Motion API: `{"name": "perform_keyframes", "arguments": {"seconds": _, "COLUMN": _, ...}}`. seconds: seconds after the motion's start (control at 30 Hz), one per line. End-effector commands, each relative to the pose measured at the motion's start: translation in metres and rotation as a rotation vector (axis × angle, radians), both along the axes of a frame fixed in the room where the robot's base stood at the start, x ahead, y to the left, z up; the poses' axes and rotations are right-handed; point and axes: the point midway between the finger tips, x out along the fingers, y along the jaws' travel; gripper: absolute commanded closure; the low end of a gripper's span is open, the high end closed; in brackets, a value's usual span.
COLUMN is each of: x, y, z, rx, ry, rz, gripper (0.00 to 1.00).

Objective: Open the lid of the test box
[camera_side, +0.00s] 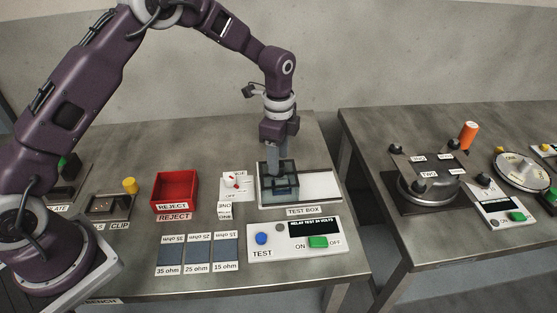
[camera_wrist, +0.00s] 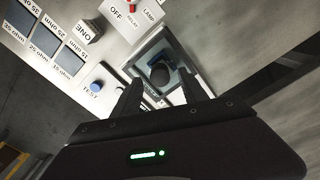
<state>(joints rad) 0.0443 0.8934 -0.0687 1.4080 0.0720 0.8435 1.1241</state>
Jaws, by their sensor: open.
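The test box (camera_side: 279,189) is a small dark, glassy box on a white base plate labelled TEST BOX. In the wrist view, the test box (camera_wrist: 143,62) has a pale rim, with a dark round thing and a blue part (camera_wrist: 184,62) visible inside it. I cannot tell clearly how its lid sits. My gripper (camera_side: 275,160) points down over the box, with its fingertips close to the box top in the side view.
A test panel (camera_side: 270,253) with a blue button and a green switch lies in front of the box. A red reject bin (camera_side: 174,193) stands to the left, and ohm-labelled dark pads (camera_side: 198,252) lie nearer. A second table (camera_side: 437,240) stands right, across a gap.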

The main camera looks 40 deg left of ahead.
Motion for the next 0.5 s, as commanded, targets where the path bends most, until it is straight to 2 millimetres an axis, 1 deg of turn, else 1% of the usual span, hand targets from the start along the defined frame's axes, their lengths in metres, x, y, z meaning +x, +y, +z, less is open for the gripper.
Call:
{"name": "perform_keyframes", "arguments": {"seconds": 0.03, "x": -0.0003, "y": -0.0001, "z": -0.0064, "rx": 0.0, "ry": 0.002, "rz": 0.0, "gripper": 0.49}}
{"name": "perform_keyframes", "arguments": {"seconds": 0.1, "x": -0.0001, "y": -0.0001, "z": -0.0124, "rx": 0.0, "ry": 0.0, "rz": 0.001, "gripper": 0.49}}
{"name": "perform_keyframes", "arguments": {"seconds": 0.37, "x": 0.0, "y": -0.0002, "z": -0.0149, "rx": -0.001, "ry": -0.001, "rz": 0.001, "gripper": 0.49}}
{"name": "perform_keyframes", "arguments": {"seconds": 0.47, "x": 0.0, "y": -0.0002, "z": -0.0148, "rx": -0.001, "ry": -0.001, "rz": 0.001, "gripper": 0.67}}
{"name": "perform_keyframes", "arguments": {"seconds": 0.5, "x": 0.0, "y": -0.0002, "z": -0.0148, "rx": -0.001, "ry": -0.001, "rz": 0.001, "gripper": 0.75}}
